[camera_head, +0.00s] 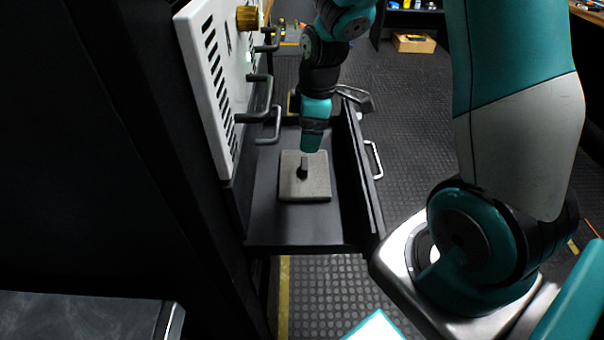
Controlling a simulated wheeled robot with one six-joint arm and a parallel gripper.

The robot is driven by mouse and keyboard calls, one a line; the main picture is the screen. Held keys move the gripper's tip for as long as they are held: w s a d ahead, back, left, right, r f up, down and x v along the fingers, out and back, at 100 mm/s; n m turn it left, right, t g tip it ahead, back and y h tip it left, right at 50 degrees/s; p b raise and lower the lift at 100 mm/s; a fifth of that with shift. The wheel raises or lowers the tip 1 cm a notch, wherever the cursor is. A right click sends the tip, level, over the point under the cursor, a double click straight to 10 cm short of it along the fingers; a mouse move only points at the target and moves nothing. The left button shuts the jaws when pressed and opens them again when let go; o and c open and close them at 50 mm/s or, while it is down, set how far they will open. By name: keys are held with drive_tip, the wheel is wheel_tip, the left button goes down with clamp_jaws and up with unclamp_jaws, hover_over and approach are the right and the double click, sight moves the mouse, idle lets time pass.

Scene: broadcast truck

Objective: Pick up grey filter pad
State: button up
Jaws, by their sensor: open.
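The grey filter pad (312,190) is a flat, square block lying in an open black drawer (290,232). A short upright piece, pale above and dark at its base, shows at the pad's middle; I cannot tell whether it belongs to the pad or to my gripper. My gripper (306,162) points down over the far half of the pad and is open. Its fingers are small here, and I cannot tell whether they touch the pad.
A white vented panel (212,75) with a brass knob (247,18) and black handles (258,100) stands close on the left. The drawer front with a silver handle (374,160) is on the right. A cardboard box (413,43) sits on the floor behind.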

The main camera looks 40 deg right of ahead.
sight(305, 163)
drive_tip(key=f, duration=0.6)
drive_tip(key=f+b, duration=0.1)
drive_tip(key=f, duration=0.3)
drive_tip(key=shift+w+a, duration=0.35)
drive_tip(key=c, duration=1)
